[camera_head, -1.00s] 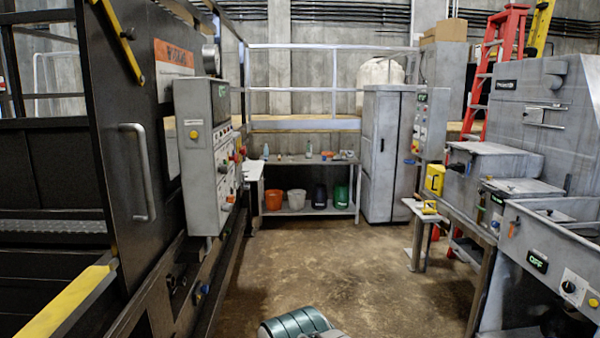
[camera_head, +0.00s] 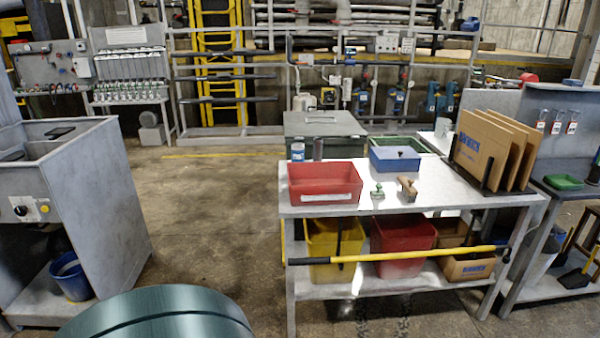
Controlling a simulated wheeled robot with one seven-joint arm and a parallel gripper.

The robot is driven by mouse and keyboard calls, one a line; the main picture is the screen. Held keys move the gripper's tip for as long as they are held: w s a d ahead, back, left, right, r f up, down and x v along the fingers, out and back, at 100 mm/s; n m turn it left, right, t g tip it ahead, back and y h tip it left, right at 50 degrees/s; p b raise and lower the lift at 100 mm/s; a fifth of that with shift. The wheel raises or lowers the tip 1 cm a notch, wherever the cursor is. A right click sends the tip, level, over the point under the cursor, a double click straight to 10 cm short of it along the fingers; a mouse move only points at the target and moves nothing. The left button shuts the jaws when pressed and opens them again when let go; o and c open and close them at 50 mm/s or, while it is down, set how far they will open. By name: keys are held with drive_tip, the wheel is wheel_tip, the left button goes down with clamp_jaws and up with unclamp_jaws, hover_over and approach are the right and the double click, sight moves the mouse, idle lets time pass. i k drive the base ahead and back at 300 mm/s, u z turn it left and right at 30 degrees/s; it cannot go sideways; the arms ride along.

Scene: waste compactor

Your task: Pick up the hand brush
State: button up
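A small brown object with a handle-like shape (camera_head: 407,187), which looks like the hand brush, lies on the light grey top of a workbench (camera_head: 450,192) right of centre. It is too small to make out bristles clearly. A small green object (camera_head: 378,193) sits just left of it, apart from it. My gripper is not in view. Only a rounded teal ribbed part, seemingly mine, shows at the bottom left, well short of the bench.
The bench also carries a red bin (camera_head: 324,183), a blue box (camera_head: 395,159) and upright cardboard sheets (camera_head: 487,150). A yellow-handled pole (camera_head: 400,256) runs across its front. A grey machine (camera_head: 85,185) stands left. Floor between them is clear.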

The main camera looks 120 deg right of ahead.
sight(410, 192)
drive_tip(key=k, duration=0.5)
drive_tip(key=z, duration=5.15)
drive_tip(key=k, duration=0.6)
drive_tip(key=u, duration=0.35)
